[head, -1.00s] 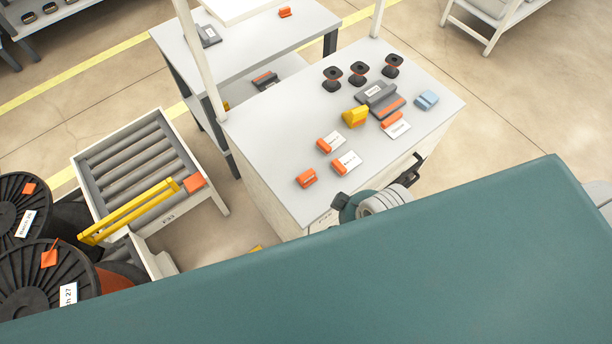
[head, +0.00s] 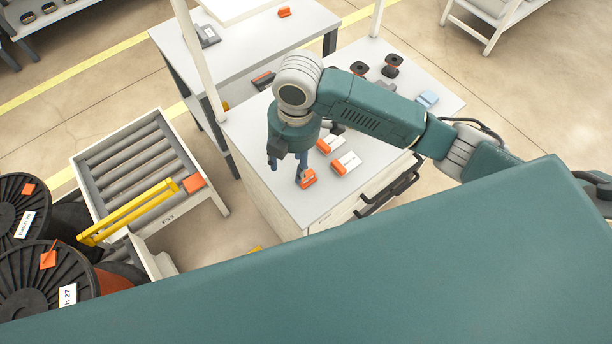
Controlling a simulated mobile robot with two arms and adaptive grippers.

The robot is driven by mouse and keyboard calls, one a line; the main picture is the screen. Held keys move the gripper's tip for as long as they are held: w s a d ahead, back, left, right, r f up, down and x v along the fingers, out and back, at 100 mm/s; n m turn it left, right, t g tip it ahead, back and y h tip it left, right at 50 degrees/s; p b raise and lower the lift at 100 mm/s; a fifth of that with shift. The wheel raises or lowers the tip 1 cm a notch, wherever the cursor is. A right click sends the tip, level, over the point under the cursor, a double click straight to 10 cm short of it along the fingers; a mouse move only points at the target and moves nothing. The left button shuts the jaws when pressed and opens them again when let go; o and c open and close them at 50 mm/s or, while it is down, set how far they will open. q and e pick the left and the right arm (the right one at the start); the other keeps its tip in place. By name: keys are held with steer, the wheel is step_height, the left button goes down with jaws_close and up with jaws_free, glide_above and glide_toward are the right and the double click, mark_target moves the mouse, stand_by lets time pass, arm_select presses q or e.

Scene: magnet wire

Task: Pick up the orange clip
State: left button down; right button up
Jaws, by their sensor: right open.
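A loose orange clip (head: 308,180) lies near the front left edge of the grey tabletop (head: 310,212). My right gripper (head: 287,170) points down at this corner of the table, with its fingers apart. One finger is in front of or beside the clip and hides part of it; I cannot tell whether they touch. Two more orange clips, each with a white label card, lie just behind: one clip (head: 323,147) partly behind my arm, the other clip (head: 338,168) to the right. My left gripper is not in view.
Black spools (head: 392,64) and a light blue block (head: 428,98) stand at the table's back right. My right arm hides the table's middle. A white post (head: 197,60) rises at the left table edge. A roller stand (head: 140,165) with a yellow bar is to the left.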

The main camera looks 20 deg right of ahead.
steer(key=w+d+r+n, duration=0.1)
steer(key=w+d+r, duration=0.1)
steer(key=d, duration=0.1)
steer(key=h, duration=0.1)
glide_above(306, 178)
steer(key=w, duration=0.2)
steer(key=f, duration=0.5)
steer(key=shift+s+a+f+p, duration=0.15)
steer(key=shift+a+f+p, duration=0.15)
steer(key=shift+f, duration=0.1)
steer(key=f, duration=0.1)
steer(key=f+p, duration=0.1)
steer(key=f, duration=0.2)
steer(key=shift+s+d+f, duration=0.15)
steer(key=shift+s+d, duration=0.05)
steer(key=shift+d, duration=0.2)
steer(key=shift+f, duration=0.5)
jaws_close()
